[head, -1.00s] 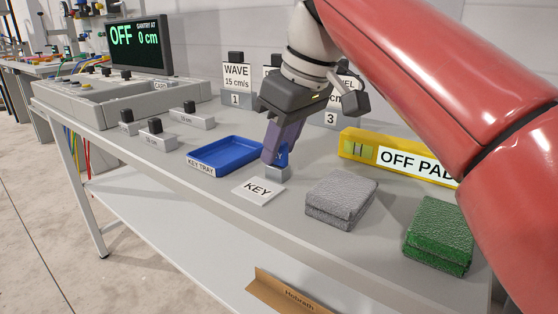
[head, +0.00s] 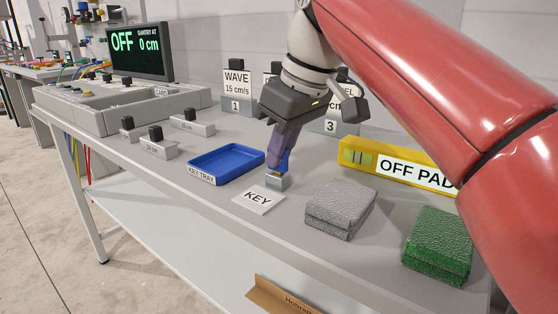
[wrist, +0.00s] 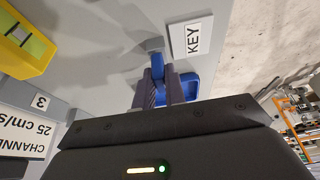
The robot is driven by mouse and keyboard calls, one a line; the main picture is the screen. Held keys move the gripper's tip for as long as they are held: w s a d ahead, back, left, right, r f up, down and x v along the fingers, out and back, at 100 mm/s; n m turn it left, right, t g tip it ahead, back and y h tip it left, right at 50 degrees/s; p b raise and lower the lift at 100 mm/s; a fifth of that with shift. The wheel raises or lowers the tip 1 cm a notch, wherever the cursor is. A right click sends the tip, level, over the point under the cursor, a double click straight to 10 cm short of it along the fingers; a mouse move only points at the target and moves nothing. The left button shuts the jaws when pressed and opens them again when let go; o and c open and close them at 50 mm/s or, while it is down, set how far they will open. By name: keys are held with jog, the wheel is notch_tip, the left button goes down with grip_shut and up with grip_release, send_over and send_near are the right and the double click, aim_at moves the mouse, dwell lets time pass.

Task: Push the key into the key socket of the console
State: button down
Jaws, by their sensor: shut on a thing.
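My gripper (head: 280,163) is shut on the blue key (head: 285,162), just above a small grey block (head: 278,182) behind the KEY card (head: 258,198). A small yellowish part shows between the key and the block; I cannot tell whether the key's lower end is still inside it. In the wrist view the fingers (wrist: 165,84) point at the grey block (wrist: 154,46), with blue between and beside them. The console (head: 130,100) stands at the far left end of the table, with a screen (head: 138,50) reading OFF, 0 cm. I cannot make out its key socket.
The blue key tray (head: 228,162) lies left of my gripper. Several grey blocks with black knobs (head: 156,144) stand between tray and console. A grey pad (head: 340,208), a green pad (head: 438,244) and a yellow OFF PAD holder (head: 360,158) are on the right.

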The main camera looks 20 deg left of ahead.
jog(key=shift+r+p, duration=1.55)
jog(key=shift+r, duration=0.05)
jog(key=shift+s, duration=0.1)
